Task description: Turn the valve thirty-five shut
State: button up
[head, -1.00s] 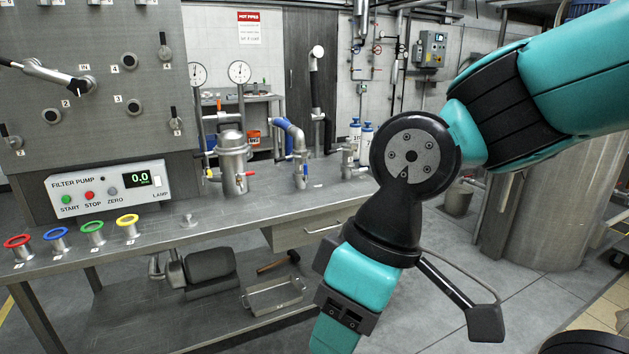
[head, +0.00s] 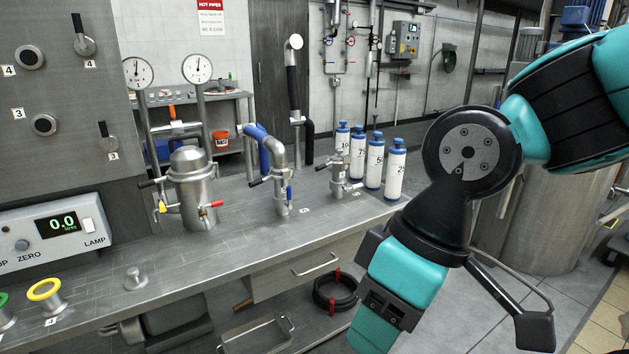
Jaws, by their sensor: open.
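No valve that I can read as number thirty-five shows in the head view; the small labels on the bench are too small to read. A steel jacketed vessel (head: 190,190) stands on the bench with a red-handled valve (head: 211,204) and a yellow handle (head: 162,207) low on its sides. A bent steel pipe (head: 277,165) right of it has a blue lever (head: 289,193). A small steel fitting (head: 338,176) stands further right. My arm hangs down in front at the right; its fingers are below the frame.
The steel bench (head: 235,240) runs across the left and middle. Several white bottles with blue caps (head: 374,165) stand at its far right end. A panel with numbered knobs (head: 55,100) and a pump display (head: 55,228) are at left. Two gauges (head: 198,69) rise behind.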

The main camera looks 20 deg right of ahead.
aim_at(289, 198)
jog(key=z, duration=0.05)
jog(key=i, duration=0.3)
jog(key=k, duration=0.65)
jog(key=u, duration=0.2)
jog(key=i, duration=1.4)
jog(key=z, duration=0.3)
